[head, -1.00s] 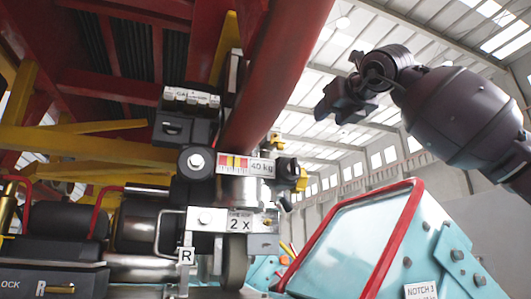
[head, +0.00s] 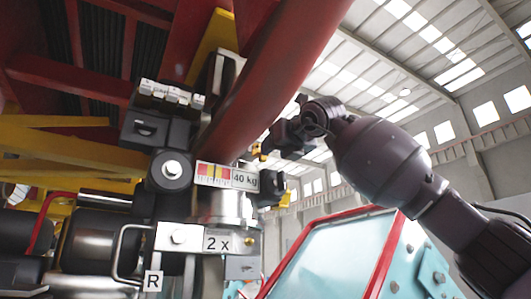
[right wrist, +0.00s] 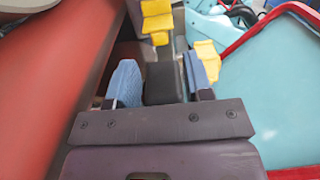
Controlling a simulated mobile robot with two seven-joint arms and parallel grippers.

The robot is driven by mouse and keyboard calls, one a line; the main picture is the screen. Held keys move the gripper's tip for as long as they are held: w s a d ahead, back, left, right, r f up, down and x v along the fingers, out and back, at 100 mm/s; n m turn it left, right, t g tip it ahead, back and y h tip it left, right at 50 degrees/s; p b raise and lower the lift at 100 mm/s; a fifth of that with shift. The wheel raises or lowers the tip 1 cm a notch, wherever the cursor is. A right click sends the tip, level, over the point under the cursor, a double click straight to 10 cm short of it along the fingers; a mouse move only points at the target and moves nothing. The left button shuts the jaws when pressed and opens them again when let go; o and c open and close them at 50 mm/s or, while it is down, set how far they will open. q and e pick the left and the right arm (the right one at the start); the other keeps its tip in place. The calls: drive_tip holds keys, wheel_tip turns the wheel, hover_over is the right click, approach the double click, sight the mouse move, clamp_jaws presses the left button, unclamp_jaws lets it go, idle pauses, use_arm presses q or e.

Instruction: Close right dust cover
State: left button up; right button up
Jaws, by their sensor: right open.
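No part in view is plainly marked as the right dust cover, and I cannot tell which piece it is. In the head view, a dark cover-like piece (head: 221,85) stands tilted up beside the red tube, above the black unit with the scale label (head: 228,177). My right gripper (head: 272,142) is just right of the red tube, above that unit's right end. In the right wrist view my open right gripper (right wrist: 162,80) has blue pads on either side of a black block (right wrist: 163,84); contact is unclear. Yellow parts (right wrist: 157,20) lie beyond it. My left gripper is not in view.
The thick red tube (head: 285,70) runs diagonally close to my right gripper's left. A teal box with a red rim (head: 335,255) stands below my right arm. A metal bracket marked R (head: 153,281) is at lower left.

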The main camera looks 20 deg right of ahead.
drive_tip(key=w, duration=0.2)
drive_tip(key=w+p, duration=0.1)
drive_tip(key=w, duration=0.1)
drive_tip(key=shift+a+r, duration=0.1)
drive_tip(key=shift+a, duration=0.3)
drive_tip(key=shift+w+a+p, duration=0.15)
drive_tip(key=shift+w+p, duration=0.2)
drive_tip(key=shift+w, duration=0.3)
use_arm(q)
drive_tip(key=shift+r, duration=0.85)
